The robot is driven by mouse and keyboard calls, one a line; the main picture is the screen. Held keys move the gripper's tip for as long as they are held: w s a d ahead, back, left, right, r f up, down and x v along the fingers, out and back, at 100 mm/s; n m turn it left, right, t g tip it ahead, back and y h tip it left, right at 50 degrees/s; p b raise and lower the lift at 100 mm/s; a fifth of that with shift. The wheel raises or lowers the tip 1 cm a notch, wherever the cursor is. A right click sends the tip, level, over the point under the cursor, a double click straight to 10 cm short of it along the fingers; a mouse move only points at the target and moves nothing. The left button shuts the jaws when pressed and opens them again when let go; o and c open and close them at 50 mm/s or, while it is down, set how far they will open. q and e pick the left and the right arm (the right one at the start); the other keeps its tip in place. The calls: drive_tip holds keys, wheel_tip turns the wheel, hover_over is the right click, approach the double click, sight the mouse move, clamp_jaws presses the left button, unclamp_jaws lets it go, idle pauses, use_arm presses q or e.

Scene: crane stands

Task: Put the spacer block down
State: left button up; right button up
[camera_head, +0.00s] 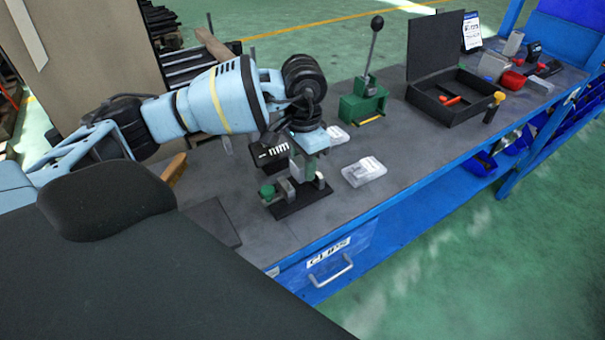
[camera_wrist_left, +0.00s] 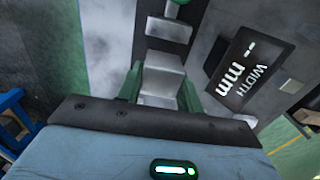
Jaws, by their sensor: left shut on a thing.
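My left gripper (camera_head: 304,168) points down over a small measuring device with a black base (camera_head: 301,203). In the left wrist view, its two green fingers (camera_wrist_left: 160,86) are shut on a light grey metal block, the spacer block (camera_wrist_left: 160,76), one on each side. The block is at the device, but I cannot tell whether it rests on it. The device has a green round knob (camera_head: 267,192) and a dark display (camera_head: 270,152) reading "mm"; the display (camera_wrist_left: 250,68) reads "WIDTH mm" in the wrist view. In the head view the fingers mostly hide the block. My right gripper is not in view.
Clear plastic boxes (camera_head: 363,171) lie right of the device on the grey bench (camera_head: 400,150). A green lever press (camera_head: 363,102) and an open black case (camera_head: 450,95) stand farther back. A dark flat plate (camera_head: 212,222) lies to the left. Bare bench lies in front.

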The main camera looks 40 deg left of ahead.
sight(303, 176)
use_arm(q)
drive_tip(key=shift+f, duration=1.8)
drive_tip(key=shift+f, duration=0.2)
drive_tip(key=o, duration=0.6)
drive_tip(key=shift+f, duration=0.1)
drive_tip(key=o, duration=0.5)
